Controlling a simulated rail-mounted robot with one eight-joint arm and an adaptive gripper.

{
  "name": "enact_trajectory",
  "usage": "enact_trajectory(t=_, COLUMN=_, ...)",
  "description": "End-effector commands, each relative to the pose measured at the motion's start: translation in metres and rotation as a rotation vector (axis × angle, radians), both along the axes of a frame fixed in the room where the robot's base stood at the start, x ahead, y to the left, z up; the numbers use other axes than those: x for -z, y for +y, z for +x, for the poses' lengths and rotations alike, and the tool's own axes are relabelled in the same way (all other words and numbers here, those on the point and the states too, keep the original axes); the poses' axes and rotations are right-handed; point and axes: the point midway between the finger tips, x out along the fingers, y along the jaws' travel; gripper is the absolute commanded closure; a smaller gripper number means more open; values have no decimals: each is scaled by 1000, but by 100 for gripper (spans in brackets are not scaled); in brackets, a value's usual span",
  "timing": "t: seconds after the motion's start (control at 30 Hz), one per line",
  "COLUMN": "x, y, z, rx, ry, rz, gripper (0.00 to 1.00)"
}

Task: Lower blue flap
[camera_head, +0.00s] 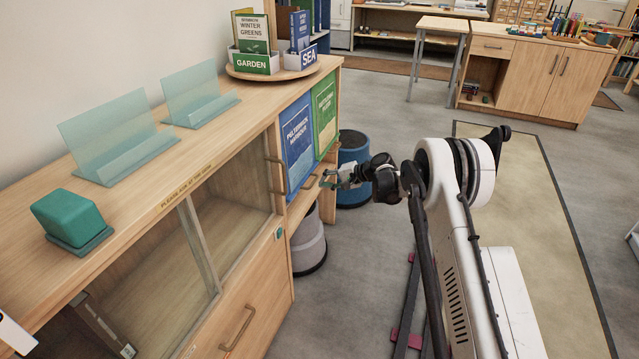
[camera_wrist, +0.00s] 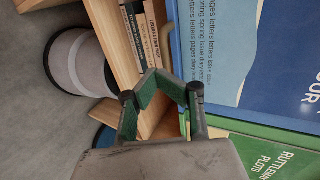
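The blue flap (camera_head: 299,143) stands upright on the front of the wooden cabinet, left of the green flap (camera_head: 325,112). In the wrist view the blue flap (camera_wrist: 240,50) fills the upper right, with the green flap (camera_wrist: 265,150) below it. My gripper (camera_head: 326,180) is in front of the cabinet, near the flaps' lower edges. In the wrist view my gripper's fingers (camera_wrist: 157,80) converge and their tips look together, with nothing seen between them. They lie beside the blue flap's edge, over the shelf opening; whether they touch the flap cannot be told.
Books (camera_wrist: 142,35) stand in the compartment below the flaps. A blue bin (camera_head: 353,170) and a grey bin (camera_head: 309,243) stand on the floor by the cabinet. Open floor lies right of my arm.

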Motion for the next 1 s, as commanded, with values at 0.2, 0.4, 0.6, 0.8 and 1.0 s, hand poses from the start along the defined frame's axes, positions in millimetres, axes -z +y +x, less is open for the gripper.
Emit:
enact_trajectory(t=0.2, x=-14, y=-40, z=-16, rx=0, ry=0, rz=-1, gripper=100)
enact_trajectory(t=0.4, x=-24, y=-76, z=-30, rx=0, ry=0, rz=-1, gripper=100)
enact_trajectory(t=0.6, x=-30, y=-99, z=-39, rx=-1, ry=0, rz=0, gripper=100)
enact_trajectory(t=0.8, x=-40, y=-105, z=-43, rx=-1, ry=-3, rz=-10, gripper=100)
enact_trajectory(t=1.0, x=-90, y=-107, z=-55, rx=8, ry=-14, rz=-74, gripper=100)
